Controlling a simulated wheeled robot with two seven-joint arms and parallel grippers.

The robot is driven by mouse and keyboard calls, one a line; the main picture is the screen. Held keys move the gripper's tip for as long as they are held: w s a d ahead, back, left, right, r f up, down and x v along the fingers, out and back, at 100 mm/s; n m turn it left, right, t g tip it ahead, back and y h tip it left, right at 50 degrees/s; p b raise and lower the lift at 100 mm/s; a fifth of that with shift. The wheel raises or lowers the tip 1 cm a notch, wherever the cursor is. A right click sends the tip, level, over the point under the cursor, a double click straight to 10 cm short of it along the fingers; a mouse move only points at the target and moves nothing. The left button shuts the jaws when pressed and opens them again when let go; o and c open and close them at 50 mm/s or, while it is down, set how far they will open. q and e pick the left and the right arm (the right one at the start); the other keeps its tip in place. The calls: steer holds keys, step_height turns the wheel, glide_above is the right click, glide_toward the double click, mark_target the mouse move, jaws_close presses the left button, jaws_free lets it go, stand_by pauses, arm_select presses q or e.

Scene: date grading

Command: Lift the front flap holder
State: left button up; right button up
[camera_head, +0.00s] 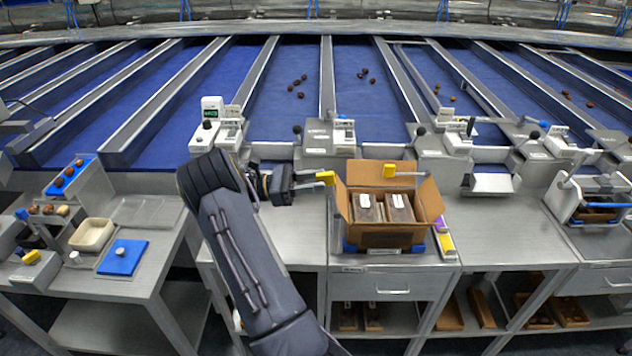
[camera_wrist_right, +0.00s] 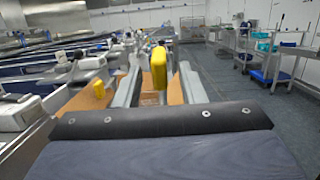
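An open cardboard box (camera_head: 385,240) with packs inside stands on the bench right of centre. My right gripper (camera_head: 313,181) points right toward the box. My left gripper is not in view.
Purple and yellow packets (camera_head: 442,233) lie right of the box. Scale units (camera_head: 330,138) stand along the blue conveyor lanes behind. A side table (camera_head: 75,290) at the left holds a cream tray (camera_head: 92,234) and a blue pad (camera_head: 122,257). Bench left of the box is clear.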

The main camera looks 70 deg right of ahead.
steer(key=b+v, duration=0.2)
steer(key=v, duration=0.5)
stand_by(0.5)
steer(key=s+a+f+m+t+y, duration=0.1)
steer(key=s+a+f+t+y, duration=0.3)
steer(key=a+t, duration=0.55)
steer(key=s+a+r+m+t+y, duration=0.1)
steer(key=a+t, duration=0.6)
steer(key=a, duration=0.8)
steer(key=s+a+r+m+t+y+b, duration=0.1)
steer(key=a+t+y, duration=0.5)
steer(key=a, duration=0.9)
steer(key=s+r+m+t, duration=0.1)
steer(key=s+m+t, duration=0.1)
steer(key=m, duration=0.1)
steer(key=shift+b, duration=0.3)
